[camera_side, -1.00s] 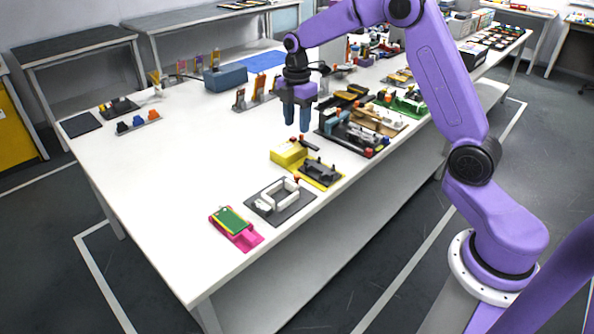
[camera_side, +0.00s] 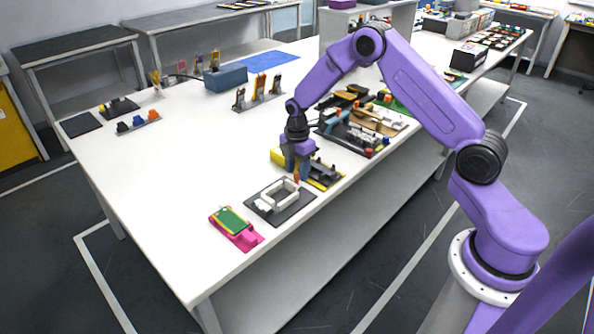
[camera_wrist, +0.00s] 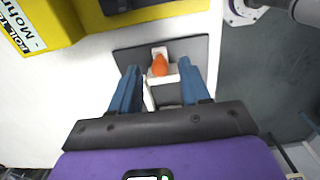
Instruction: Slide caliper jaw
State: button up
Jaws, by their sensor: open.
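The caliper is a white bracket-shaped frame (camera_side: 267,206) lying on a dark grey plate (camera_side: 281,219) near the table's front edge. An orange knob (camera_side: 297,179) stands at its far right end. In the wrist view the orange knob (camera_wrist: 159,66) sits on a white part, with the white frame (camera_wrist: 149,101) running back between my fingers. My gripper (camera_side: 297,176) points down over that end of the caliper. Its blue fingers (camera_wrist: 159,68) are open, one on each side of the knob, with visible gaps. My palm hides the rest of the caliper in the wrist view.
A yellow block (camera_wrist: 38,22) with a label and a dark fixture on a yellow base (camera_side: 325,176) stand close behind the plate. A pink tray with a green card (camera_side: 233,225) lies to the left. The table's front edge is close by.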

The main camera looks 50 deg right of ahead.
aim_at(290, 183)
jog(key=shift+f, duration=0.4)
grip_shut()
jog(key=shift+a, duration=1.55)
grip_release()
notch_tip(290, 183, up, 17)
jog(key=shift+r, duration=0.2)
